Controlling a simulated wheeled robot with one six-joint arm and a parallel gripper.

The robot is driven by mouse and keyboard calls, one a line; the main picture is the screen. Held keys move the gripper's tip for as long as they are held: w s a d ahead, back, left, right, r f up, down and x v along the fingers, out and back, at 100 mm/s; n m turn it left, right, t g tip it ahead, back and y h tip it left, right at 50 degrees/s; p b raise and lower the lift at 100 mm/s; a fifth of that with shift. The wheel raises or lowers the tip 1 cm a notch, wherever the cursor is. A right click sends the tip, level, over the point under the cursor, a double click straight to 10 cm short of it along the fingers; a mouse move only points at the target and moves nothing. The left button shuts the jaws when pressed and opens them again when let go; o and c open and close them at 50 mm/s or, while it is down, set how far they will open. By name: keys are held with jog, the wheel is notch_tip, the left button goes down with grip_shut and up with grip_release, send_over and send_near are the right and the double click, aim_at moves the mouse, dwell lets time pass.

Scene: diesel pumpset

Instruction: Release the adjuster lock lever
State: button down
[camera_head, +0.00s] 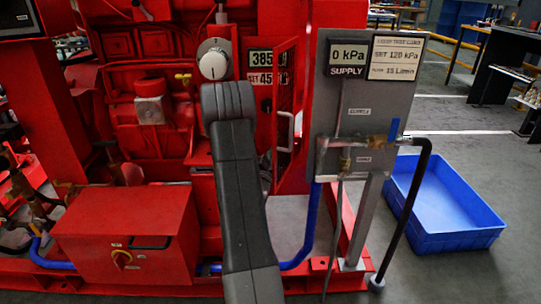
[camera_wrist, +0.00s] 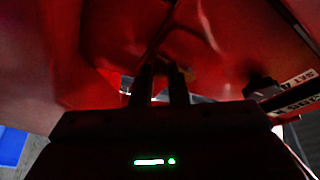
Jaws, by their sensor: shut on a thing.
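In the wrist view my gripper (camera_wrist: 163,72) points into a dim red recess. Its two dark fingers are close together, shut on a small yellow-brown piece (camera_wrist: 188,75) that looks like the adjuster lock lever. Most of this piece is hidden by the fingers and shadow, so I cannot tell how far it is turned. In the head view my grey arm stands in front of the red pumpset (camera_head: 120,90), below the white round knob (camera_head: 213,62), and hides the gripper and the lever.
A grey supply panel (camera_head: 350,105) with a pipe and valve stands to the right. A red box (camera_head: 130,235) is at lower left. A blue crate (camera_head: 445,205) lies on the floor.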

jog(key=shift+d+f+n+t, duration=0.1)
jog(key=shift+d+n+t, duration=0.2)
jog(key=shift+n, duration=0.3)
jog(key=c, duration=1.4)
grip_release()
jog(key=p+v, duration=0.2)
jog(key=v, duration=1.2)
